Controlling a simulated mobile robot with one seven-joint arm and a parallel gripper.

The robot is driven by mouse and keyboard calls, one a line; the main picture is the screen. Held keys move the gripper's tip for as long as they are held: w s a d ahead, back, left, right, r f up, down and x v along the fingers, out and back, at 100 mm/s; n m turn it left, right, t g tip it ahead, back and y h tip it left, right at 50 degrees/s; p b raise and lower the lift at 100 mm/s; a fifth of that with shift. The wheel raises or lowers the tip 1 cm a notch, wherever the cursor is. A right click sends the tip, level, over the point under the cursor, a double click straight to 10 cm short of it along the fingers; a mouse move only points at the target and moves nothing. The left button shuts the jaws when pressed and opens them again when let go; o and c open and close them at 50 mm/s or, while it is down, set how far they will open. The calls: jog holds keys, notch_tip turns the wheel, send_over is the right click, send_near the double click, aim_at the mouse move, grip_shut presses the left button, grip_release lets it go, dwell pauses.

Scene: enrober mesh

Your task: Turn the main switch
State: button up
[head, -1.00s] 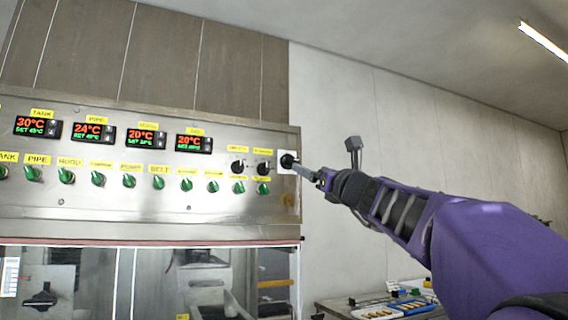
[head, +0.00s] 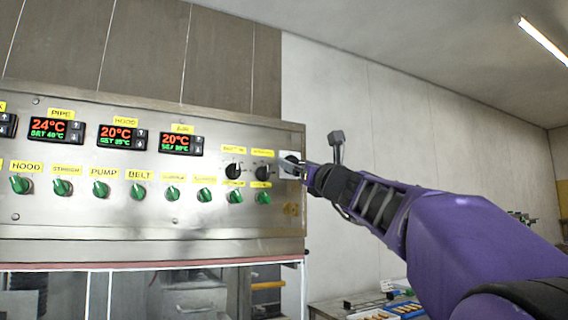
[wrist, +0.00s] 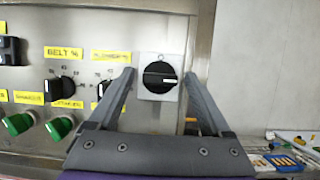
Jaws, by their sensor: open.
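The main switch (wrist: 159,77) is a round black knob on a light square plate, with a white mark on its right side. The knob's grip bar lies about level. In the head view the switch (head: 289,162) is at the right end of the steel control panel, partly hidden by my gripper (head: 307,169). In the wrist view my gripper (wrist: 158,82) is open, with one finger on each side of the switch. The fingers appear apart from the knob, and nothing is held. I cannot tell how far the tips are from the panel.
Black dials (head: 233,171) and green knobs (head: 101,187) sit left of the switch, below lit temperature displays (head: 181,142). Right of the panel is a bare wall (head: 345,110). A bench (head: 330,310) with trays stands low on the right.

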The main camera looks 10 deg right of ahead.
jog(key=shift+s, duration=0.1)
jog(key=shift+c, duration=0.3)
grip_shut()
